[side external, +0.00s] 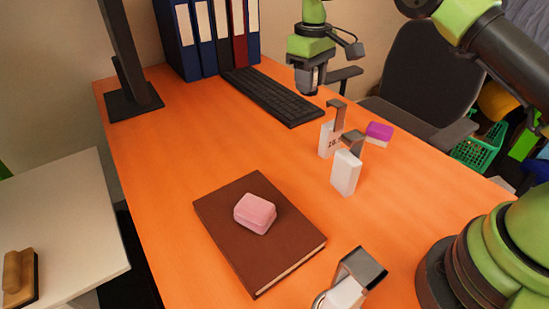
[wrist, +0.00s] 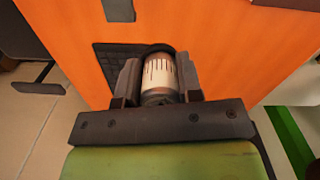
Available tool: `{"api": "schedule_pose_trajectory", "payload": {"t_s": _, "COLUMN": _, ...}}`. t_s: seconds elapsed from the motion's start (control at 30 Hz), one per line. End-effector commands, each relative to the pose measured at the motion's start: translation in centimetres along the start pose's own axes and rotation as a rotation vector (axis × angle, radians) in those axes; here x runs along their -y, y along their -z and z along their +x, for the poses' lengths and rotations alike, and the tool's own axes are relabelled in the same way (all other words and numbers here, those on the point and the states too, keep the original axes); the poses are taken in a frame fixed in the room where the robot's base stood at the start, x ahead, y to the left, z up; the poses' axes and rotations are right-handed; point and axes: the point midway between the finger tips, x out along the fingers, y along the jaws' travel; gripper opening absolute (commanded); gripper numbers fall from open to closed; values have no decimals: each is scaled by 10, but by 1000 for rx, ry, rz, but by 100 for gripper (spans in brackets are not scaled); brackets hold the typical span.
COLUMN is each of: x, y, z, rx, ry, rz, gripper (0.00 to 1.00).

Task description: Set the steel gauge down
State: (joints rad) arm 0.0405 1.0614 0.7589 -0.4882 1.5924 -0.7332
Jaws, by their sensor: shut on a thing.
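My gripper (side external: 311,78) is in the air near the far right edge of the orange desk (side external: 160,170), by the keyboard. In the wrist view my gripper (wrist: 158,84) is shut on the steel gauge (wrist: 160,72), a round body with a pale band and dark marking lines. The gauge sits between the two dark fingers. In the side view I cannot clearly make out the gauge from the gripper.
A black keyboard (side external: 270,94) lies below and left of my gripper. Two white blocks with metal brackets (side external: 329,138) (side external: 346,172) and a purple-white block (side external: 379,133) stand to the right. A brown book (side external: 225,232) bears a pink block (side external: 255,213). Binders (side external: 208,35) stand behind.

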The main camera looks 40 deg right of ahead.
Motion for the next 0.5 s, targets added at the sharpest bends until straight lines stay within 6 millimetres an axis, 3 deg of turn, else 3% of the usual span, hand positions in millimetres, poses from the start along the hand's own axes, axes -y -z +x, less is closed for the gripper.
{"api": "schedule_pose_trajectory", "payload": {"t_s": 0.1, "x": 30, "y": 16, "z": 1, "rx": -9, "ry": 2, "rz": -41, "gripper": 2}}
{"api": "schedule_pose_trajectory", "payload": {"t_s": 0.3, "x": 67, "y": 29, "z": 2, "rx": -18, "ry": 9, "rz": -83, "gripper": 2}}
{"api": "schedule_pose_trajectory", "payload": {"t_s": 0.37, "x": 77, "y": 31, "z": 2, "rx": -19, "ry": 12, "rz": -92, "gripper": 2}}
{"api": "schedule_pose_trajectory", "payload": {"t_s": 0.5, "x": 76, "y": 31, "z": 20, "rx": -14, "ry": 12, "rz": -91, "gripper": 2}}
